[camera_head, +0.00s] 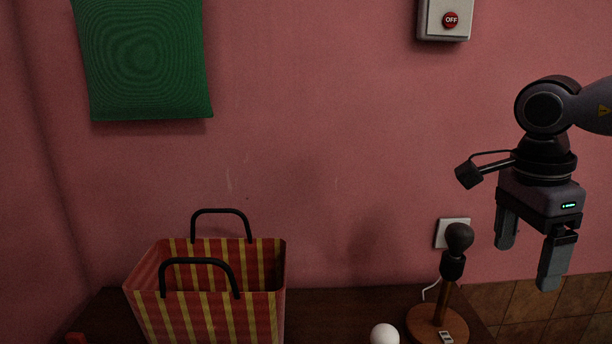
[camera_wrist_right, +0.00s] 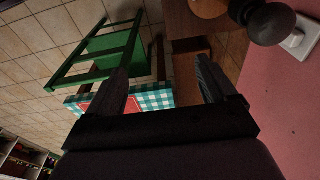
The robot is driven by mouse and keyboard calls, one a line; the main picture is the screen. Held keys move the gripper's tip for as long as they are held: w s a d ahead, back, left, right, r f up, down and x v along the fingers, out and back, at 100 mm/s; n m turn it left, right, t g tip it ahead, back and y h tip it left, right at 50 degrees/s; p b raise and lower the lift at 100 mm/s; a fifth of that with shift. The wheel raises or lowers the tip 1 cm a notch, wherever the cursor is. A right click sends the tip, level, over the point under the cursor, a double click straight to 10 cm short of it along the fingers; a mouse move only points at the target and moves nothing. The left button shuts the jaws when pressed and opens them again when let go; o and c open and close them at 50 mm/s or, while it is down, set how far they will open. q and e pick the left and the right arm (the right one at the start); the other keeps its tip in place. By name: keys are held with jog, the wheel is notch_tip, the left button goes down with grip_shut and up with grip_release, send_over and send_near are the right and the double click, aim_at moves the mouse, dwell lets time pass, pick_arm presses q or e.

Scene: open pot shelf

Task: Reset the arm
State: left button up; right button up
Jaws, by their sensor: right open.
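My right gripper (camera_head: 530,255) is at the right of the head view, in the air beside and above the dark wooden table. Its two grey fingers point down, are spread apart and hold nothing. In the right wrist view the fingers (camera_wrist_right: 165,85) show dark, with a gap between them. My left gripper is not in view.
A striped bag (camera_head: 210,312) with black handles stands on the table (camera_head: 325,305). A lamp (camera_head: 452,285) with a dark bulb and a white ball (camera_head: 384,335) are nearer the gripper. A green chair (camera_wrist_right: 105,50) and a checkered cloth (camera_wrist_right: 150,97) lie below.

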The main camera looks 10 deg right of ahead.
notch_tip(320, 180, down, 26)
jog(key=s+d+m+t+y, duration=0.25)
jog(key=m+t+y, duration=0.9)
jog(key=m, duration=1.85)
jog(key=s+a+f+m+h, duration=0.4)
jog(key=a+f+m, duration=0.3)
jog(key=m, duration=0.3)
jog(key=s+a+f+m+h, duration=0.4)
jog(key=s+a+f+m, duration=0.2)
jog(key=a+f+m, duration=0.2)
jog(key=a+m+g, duration=0.1)
jog(key=a+m, duration=0.1)
jog(key=shift+f+m, duration=0.3)
